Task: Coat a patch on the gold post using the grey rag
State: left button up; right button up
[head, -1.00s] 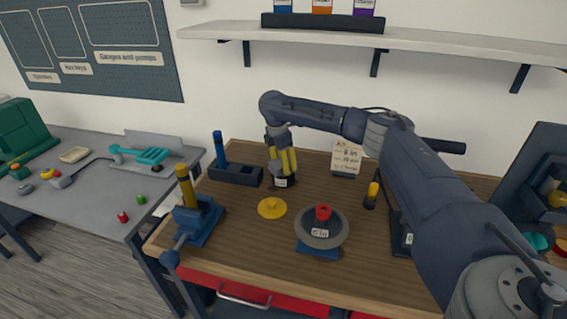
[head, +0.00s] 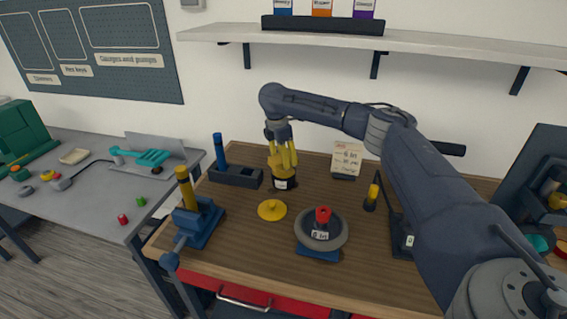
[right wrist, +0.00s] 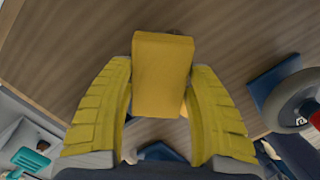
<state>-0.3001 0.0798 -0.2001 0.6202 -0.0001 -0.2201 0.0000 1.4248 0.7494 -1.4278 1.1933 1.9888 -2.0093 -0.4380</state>
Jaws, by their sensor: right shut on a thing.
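My right gripper (head: 284,163) is just above a dark jar (head: 284,184) with a white label and a yellow top part. In the right wrist view my right gripper (right wrist: 163,72) is shut on a yellow block-like thing (right wrist: 164,85). I cannot make out a grey rag in either view. The gold post (head: 184,184) stands upright in a blue vise (head: 198,222) at the left front of the wooden bench, apart from the gripper. A yellow lid-like disc (head: 272,210) lies in front of the jar. My left gripper is not in view.
A grey wheel with a red knob (head: 323,214) sits on a blue base at the bench front. A dark holder with a blue post (head: 219,150) stands behind the vise. A small yellow-topped dark item (head: 372,197) and a note card (head: 346,159) are to the right.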

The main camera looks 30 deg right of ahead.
jog(key=shift+r, duration=2)
